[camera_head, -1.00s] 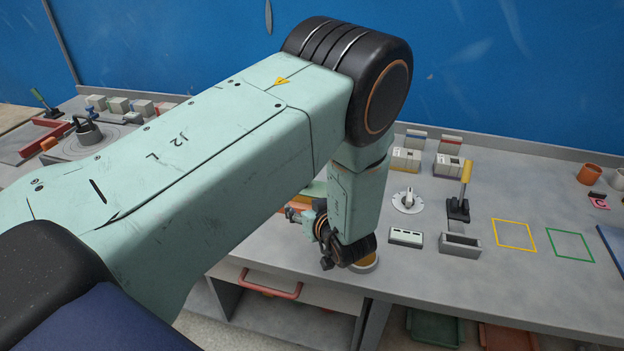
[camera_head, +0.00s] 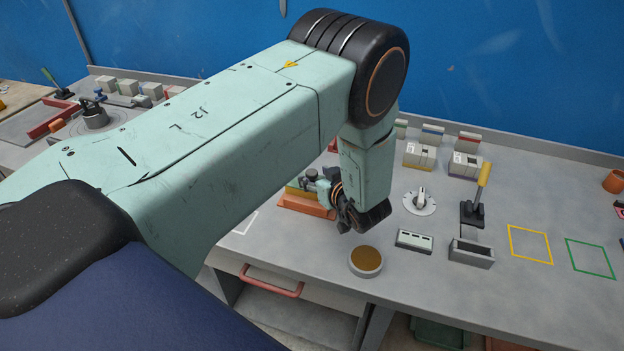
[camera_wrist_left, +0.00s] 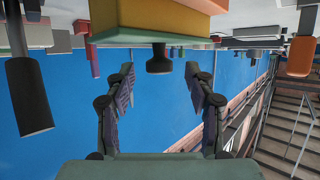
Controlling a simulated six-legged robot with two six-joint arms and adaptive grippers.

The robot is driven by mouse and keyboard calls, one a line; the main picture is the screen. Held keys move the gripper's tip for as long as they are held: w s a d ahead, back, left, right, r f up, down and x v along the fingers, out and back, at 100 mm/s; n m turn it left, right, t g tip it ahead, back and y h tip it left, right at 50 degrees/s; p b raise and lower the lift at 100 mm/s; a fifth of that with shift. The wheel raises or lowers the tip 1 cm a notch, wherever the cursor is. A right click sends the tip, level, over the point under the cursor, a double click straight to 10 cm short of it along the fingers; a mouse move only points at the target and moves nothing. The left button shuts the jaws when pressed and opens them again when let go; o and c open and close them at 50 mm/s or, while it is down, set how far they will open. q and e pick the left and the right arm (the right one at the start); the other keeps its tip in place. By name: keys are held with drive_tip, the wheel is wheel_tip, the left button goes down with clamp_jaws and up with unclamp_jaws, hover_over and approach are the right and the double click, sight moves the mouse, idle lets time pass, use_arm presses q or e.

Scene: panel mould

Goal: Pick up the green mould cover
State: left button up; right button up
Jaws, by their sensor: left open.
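The green mould cover (camera_wrist_left: 172,41) shows in the wrist view as a thin green layer under a yellow block, with a dark knob (camera_wrist_left: 158,60) on it; this view appears upside down. In the head view the mould stack sits behind my left wrist, with its dark knob (camera_head: 311,175) and orange base (camera_head: 306,205) showing; my arm hides part of it. My left gripper (camera_wrist_left: 160,76) is open and empty. The knob lies beyond the fingertips, roughly centred between them, and appears untouched. My right gripper is in neither view.
A round dish with an amber top (camera_head: 366,260) stands near the table's front edge. Yellow (camera_head: 530,244) and green outlines mark bare table.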

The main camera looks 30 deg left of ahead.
sight(314, 175)
use_arm(q)
drive_tip(key=shift+x, duration=1.65)
drive_tip(key=shift+s+d+r, duration=0.1)
drive_tip(key=shift+d+r, duration=0.05)
drive_tip(key=c, duration=0.4)
clamp_jaws()
